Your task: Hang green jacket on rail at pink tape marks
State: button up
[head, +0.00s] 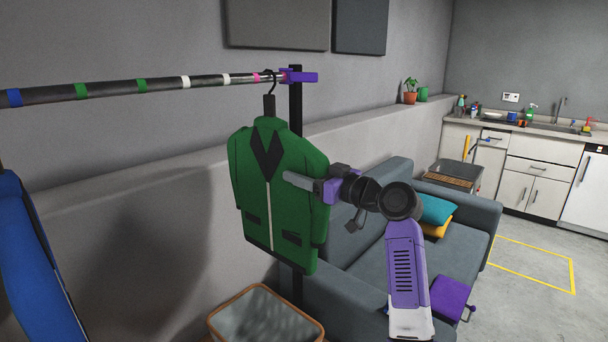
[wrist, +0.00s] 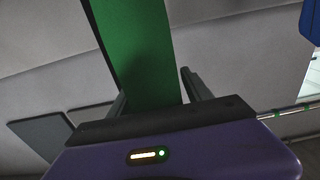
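The green jacket (head: 283,215) hangs upright on a dark hanger in the head view. The hanger's hook (head: 271,82) is at the rail (head: 130,90), between a pink tape mark (head: 257,77) and another pinkish mark close to the rail's right end. The hook appears to be over the rail; its exact contact is too small to tell. My gripper (head: 300,181) is at the jacket's right side at chest height. In the wrist view, my gripper's two fingers (wrist: 158,95) are spread apart, with the green jacket (wrist: 140,45) showing between them, apparently not pinched.
A purple bracket (head: 300,77) and dark post end the rail at right. A blue garment (head: 30,255) hangs at far left. A basket (head: 265,318) stands below the jacket. A grey sofa (head: 375,255) stands behind my arm. The rail between the garments is clear.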

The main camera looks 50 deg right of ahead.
jog(key=shift+f, duration=0.15)
jog(key=s, duration=0.7)
jog(key=shift+s+b, duration=0.4)
jog(key=shift+b, duration=0.05)
jog(key=shift+s, duration=0.1)
